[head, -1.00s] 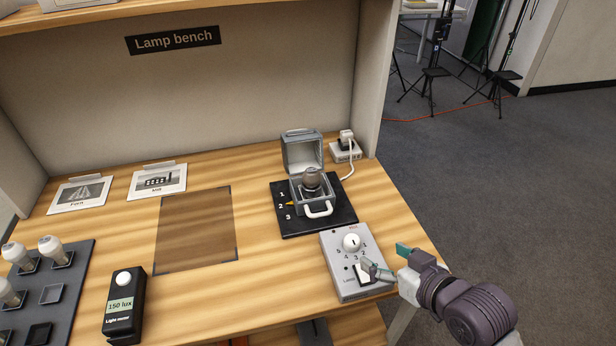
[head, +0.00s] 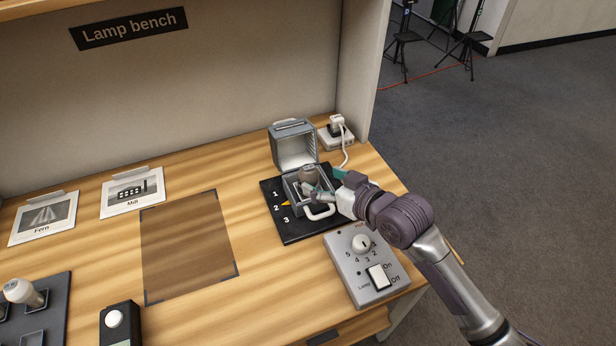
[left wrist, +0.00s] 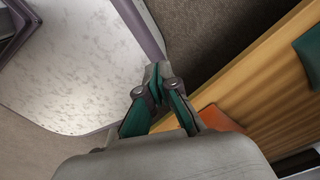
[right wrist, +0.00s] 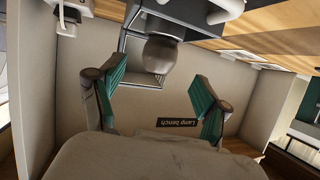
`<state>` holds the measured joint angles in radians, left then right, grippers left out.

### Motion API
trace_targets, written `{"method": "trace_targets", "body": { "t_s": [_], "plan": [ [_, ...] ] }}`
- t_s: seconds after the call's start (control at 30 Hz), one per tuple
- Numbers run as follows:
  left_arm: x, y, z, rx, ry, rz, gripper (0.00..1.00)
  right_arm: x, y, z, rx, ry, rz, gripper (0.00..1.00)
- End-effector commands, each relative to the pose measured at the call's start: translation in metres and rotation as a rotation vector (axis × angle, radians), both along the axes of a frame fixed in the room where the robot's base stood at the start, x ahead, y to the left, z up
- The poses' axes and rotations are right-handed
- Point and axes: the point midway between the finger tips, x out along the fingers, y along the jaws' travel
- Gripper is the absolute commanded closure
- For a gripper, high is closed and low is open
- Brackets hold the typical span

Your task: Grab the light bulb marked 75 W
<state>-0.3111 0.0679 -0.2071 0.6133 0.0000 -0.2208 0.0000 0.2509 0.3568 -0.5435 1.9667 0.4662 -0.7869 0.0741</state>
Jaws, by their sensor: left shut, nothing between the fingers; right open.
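A grey-brown bulb (head: 308,172) stands in the open lamp housing (head: 294,191) on a black base marked 1, 2, 3. No wattage mark can be read on it. My right gripper (head: 326,180) is open at the housing, its fingers close to the bulb. In the right wrist view the bulb (right wrist: 160,54) lies ahead, between the two spread fingers and beyond their tips. A white bulb (head: 22,291) sits in a dark tray at the left; its mark cannot be read. My left gripper (left wrist: 158,78) is shut and empty, away from the bulbs, in the left wrist view.
A grey control box (head: 366,264) with a dial and lamp switch stands under my right forearm. A light meter (head: 120,326) is at the front left. A plug (head: 337,126) is behind the housing.

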Motion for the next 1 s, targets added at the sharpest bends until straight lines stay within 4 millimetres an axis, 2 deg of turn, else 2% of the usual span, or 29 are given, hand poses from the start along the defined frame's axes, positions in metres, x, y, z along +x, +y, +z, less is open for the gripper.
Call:
{"method": "trace_targets", "body": {
  "t_s": [0.23, 0.5, 0.8, 0.87, 1.0],
  "plan": [
    [0.010, 0.008, 0.002, 0.009, -0.013, 0.000, 1.00, 0.013, 0.011, -0.008, 0.000, 0.001, 0.002, 0.24],
    [0.018, 0.011, 0.007, 0.012, -0.026, 0.004, 1.00, 0.040, 0.031, -0.026, 0.000, 0.000, 0.001, 0.24],
    [0.017, 0.011, 0.007, 0.013, -0.024, 0.005, 1.00, 0.043, 0.034, -0.029, -0.001, -0.002, 0.001, 0.24],
    [0.016, 0.011, 0.007, 0.013, -0.023, 0.005, 1.00, 0.043, 0.034, -0.029, 0.000, -0.001, 0.000, 0.32],
    [0.014, 0.011, 0.006, 0.013, -0.020, 0.004, 1.00, 0.043, 0.034, -0.029, -0.001, -0.001, 0.000, 0.56]
  ]
}}
